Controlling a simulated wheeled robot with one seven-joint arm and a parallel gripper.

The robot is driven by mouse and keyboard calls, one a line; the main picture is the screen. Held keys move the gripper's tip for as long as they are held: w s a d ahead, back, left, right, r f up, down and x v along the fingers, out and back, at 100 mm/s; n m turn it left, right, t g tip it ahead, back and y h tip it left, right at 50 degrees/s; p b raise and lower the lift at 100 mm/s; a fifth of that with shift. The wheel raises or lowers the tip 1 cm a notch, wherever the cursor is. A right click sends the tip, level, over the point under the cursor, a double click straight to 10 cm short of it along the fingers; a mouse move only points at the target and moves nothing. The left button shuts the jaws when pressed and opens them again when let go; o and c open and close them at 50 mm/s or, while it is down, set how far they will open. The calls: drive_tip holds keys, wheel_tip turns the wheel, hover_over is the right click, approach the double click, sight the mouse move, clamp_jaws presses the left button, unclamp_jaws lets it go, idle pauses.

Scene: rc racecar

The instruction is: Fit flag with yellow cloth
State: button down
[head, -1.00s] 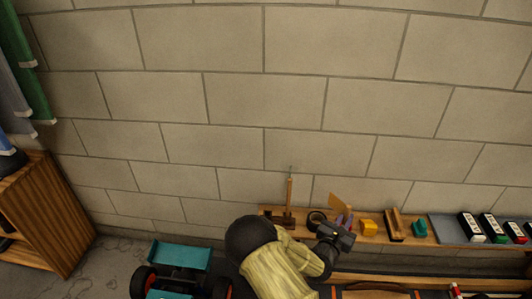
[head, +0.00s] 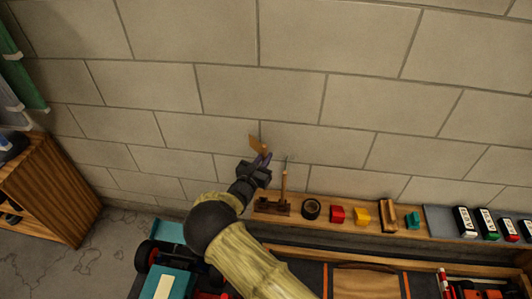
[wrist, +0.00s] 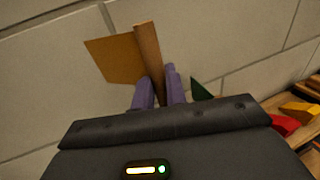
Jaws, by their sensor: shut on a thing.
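My gripper (head: 262,161) is shut on the flag with yellow cloth (head: 257,145) and holds it up in front of the block wall, above the shelf's left end. In the wrist view the flag's ochre cloth (wrist: 112,60) spreads to the left of its wooden pole, which stands between the purple fingers (wrist: 159,88). The pole's lower end is hidden. The teal RC car (head: 170,283) is at the bottom left of the head view, below and left of my gripper. My arm hides part of it.
A wooden holder with an upright pole (head: 284,188) stands on the shelf just right of my gripper; a green piece (wrist: 202,89) shows there in the wrist view. Black tape (head: 311,209), a red block (head: 337,214) and a yellow block (head: 362,216) follow. A wooden cabinet (head: 45,200) stands left.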

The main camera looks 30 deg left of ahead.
drive_tip(key=f+b, duration=0.1)
drive_tip(key=f, duration=0.1)
drive_tip(key=s+f+b, duration=0.1)
drive_tip(key=f, duration=0.1)
drive_tip(key=f+b, duration=0.1)
drive_tip(key=shift+s+a+f, duration=0.2)
drive_tip(key=shift+a+f, duration=0.05)
drive_tip(key=shift+f, duration=0.15)
idle(0.8)
drive_tip(key=shift+w+d, duration=0.2)
idle(0.4)
drive_tip(key=shift+s+a, duration=0.15)
idle(1.0)
drive_tip(key=shift+f+b, duration=1.7)
drive_tip(key=shift+f, duration=1.15)
drive_tip(key=c, duration=1.3)
unclamp_jaws()
drive_tip(key=shift+c, duration=0.2)
drive_tip(key=shift+s, duration=0.1)
